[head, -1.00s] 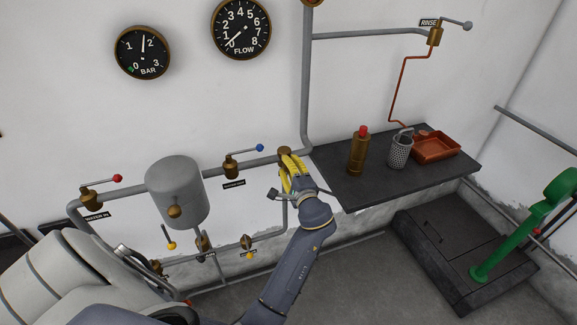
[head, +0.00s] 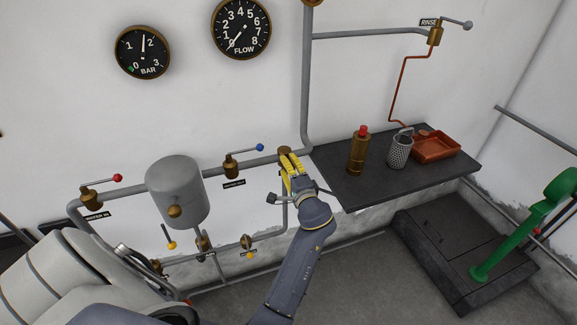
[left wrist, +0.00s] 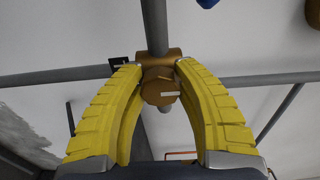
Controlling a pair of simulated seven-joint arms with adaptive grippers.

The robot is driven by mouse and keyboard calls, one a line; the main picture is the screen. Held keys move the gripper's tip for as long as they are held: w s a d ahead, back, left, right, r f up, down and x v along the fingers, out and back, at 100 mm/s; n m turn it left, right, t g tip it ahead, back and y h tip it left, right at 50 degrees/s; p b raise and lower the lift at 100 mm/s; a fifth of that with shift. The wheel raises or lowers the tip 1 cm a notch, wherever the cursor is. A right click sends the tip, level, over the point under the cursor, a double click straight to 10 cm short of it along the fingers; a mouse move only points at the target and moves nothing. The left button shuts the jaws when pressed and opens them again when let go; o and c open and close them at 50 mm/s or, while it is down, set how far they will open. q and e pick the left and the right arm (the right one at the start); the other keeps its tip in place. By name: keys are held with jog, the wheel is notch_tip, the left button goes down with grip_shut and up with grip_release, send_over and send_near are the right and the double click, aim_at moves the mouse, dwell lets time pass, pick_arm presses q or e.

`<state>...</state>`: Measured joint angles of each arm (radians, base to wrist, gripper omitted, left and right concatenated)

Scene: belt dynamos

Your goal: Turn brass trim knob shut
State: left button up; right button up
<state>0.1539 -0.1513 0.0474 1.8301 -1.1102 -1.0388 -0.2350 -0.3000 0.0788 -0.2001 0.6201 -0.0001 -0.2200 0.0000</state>
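The brass trim knob (left wrist: 160,88) is a faceted brass piece on a grey pipe, with a pale mark on its face. It shows small in the head view (head: 284,151), partly behind my yellow fingers. My left gripper (head: 290,160) is at the knob. In the left wrist view its two fingers (left wrist: 159,66) lie on either side of the knob, tips close against the brass, and look shut on it. The FLOW gauge (head: 241,29) has its needle near 0. The BAR gauge (head: 143,52) needle points straight up between 1 and 2. My right gripper is not in view.
A grey tank (head: 176,190), a red-tipped valve (head: 90,198) and a blue-tipped valve (head: 231,167) are on the pipes to the left. A dark shelf (head: 365,190) at the right bears a brass bottle (head: 357,155), a mesh basket (head: 399,152) and a copper-coloured tray (head: 440,148).

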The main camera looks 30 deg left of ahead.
pick_arm(q)
jog(key=o, duration=0.6)
jog(key=shift+c, duration=0.2)
